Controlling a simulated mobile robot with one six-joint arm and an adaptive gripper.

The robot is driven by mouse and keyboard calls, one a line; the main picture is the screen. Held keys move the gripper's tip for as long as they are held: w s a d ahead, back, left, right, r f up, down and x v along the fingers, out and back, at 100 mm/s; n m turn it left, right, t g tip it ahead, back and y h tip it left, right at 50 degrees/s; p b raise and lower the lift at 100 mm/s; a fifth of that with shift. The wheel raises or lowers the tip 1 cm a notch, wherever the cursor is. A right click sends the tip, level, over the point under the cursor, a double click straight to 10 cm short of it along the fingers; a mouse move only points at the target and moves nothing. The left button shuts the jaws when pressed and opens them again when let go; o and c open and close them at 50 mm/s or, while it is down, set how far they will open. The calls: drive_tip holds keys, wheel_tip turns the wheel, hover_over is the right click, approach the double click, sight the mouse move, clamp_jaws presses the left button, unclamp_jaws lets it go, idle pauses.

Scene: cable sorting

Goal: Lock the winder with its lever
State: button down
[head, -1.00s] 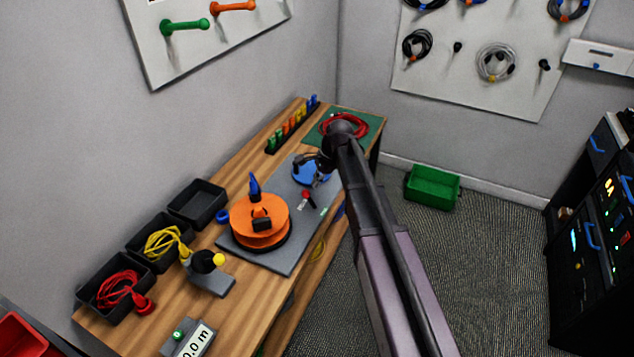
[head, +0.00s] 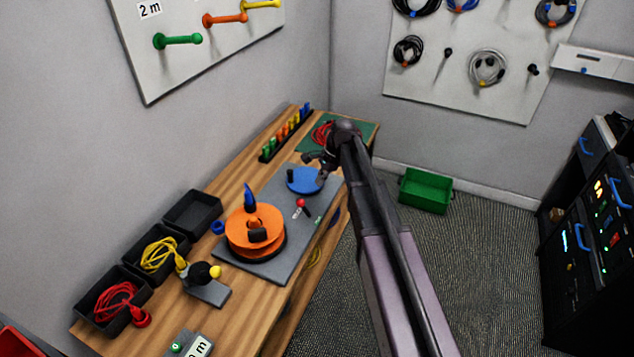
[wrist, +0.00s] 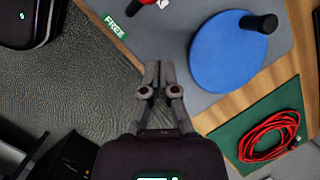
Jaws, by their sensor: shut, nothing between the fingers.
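The winder stands on a grey base plate (head: 285,255) on the bench, with an orange reel (head: 262,222) and a blue crank disc (head: 302,182) with an upright black handle (head: 290,175). The lever is short, with a red knob (head: 300,203), between reel and disc near the plate's right edge. In the wrist view, the blue disc (wrist: 228,55) is at upper right. Only part of the red knob (wrist: 147,2) shows at the top edge, beside a green FREE label (wrist: 118,25). My gripper (wrist: 160,66) is shut and empty, apart from the lever and disc, near the bench edge.
A red cable coil (wrist: 268,136) lies on a green mat (wrist: 230,135) beyond the disc. Black trays (head: 195,213) with yellow and red cables line the bench's left side. A green bin (head: 426,191) stands on the floor, and open floor lies right of the bench.

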wheel_tip(320, 180, up, 8)
drive_tip(key=w+p, duration=0.2)
drive_tip(key=p, duration=0.5)
drive_tip(key=shift+a, duration=0.35)
drive_tip(key=shift+w, duration=0.1)
drive_tip(key=s+d+n+h, duration=0.1)
drive_tip(key=s+d+n, duration=0.3)
drive_tip(key=s, duration=0.4)
drive_tip(key=s+d+f+n+h, duration=0.1)
drive_tip(key=s+d+n, duration=0.3)
drive_tip(key=s, duration=0.4)
drive_tip(key=s+d+n+h, duration=0.2)
drive_tip(key=s+d+n, duration=0.2)
drive_tip(key=s, duration=0.4)
drive_tip(key=shift+s+d+f+t, duration=0.15)
drive_tip(key=shift+s+d+t, duration=0.15)
drive_tip(key=shift+s, duration=0.1)
